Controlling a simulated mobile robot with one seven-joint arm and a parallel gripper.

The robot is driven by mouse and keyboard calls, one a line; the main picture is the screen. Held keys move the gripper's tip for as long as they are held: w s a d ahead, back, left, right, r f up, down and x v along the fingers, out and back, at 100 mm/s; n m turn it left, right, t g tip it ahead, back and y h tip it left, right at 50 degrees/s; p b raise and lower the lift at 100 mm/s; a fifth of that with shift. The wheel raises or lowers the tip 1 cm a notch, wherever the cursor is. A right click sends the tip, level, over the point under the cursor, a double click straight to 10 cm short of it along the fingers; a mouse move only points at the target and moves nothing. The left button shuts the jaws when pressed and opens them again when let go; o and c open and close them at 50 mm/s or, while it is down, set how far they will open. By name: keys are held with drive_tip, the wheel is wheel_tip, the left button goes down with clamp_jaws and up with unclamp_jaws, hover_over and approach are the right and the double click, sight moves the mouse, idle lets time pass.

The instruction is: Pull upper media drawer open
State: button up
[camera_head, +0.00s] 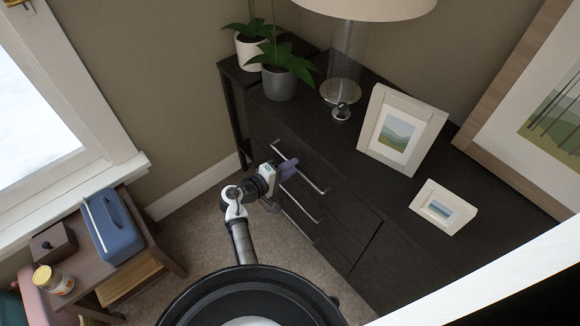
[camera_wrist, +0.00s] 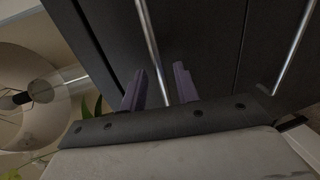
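The dark media cabinet (camera_head: 352,150) has stacked drawers at its left end, each with a long metal bar handle. The upper drawer (camera_head: 335,180) looks flush with the cabinet front. Its handle (camera_head: 311,183) is partly hidden behind my gripper (camera_head: 288,168), which is at the handle's left part. In the wrist view the upper handle (camera_wrist: 151,40) runs between the two purple fingers of my gripper (camera_wrist: 158,88). The fingers are apart, with a gap visible on each side of the bar. Contact cannot be made out.
Lower handles (camera_head: 300,204) sit below. Potted plants (camera_head: 279,82), a glass lamp (camera_head: 345,60) and picture frames (camera_head: 400,130) stand on the cabinet. Carpet (camera_head: 200,235) is clear before the drawers.

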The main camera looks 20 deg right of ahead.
drive_tip(key=shift+w+d+f, duration=0.1)
drive_tip(key=shift+d, duration=0.15)
clamp_jaws()
drive_tip(key=shift+a, duration=0.15)
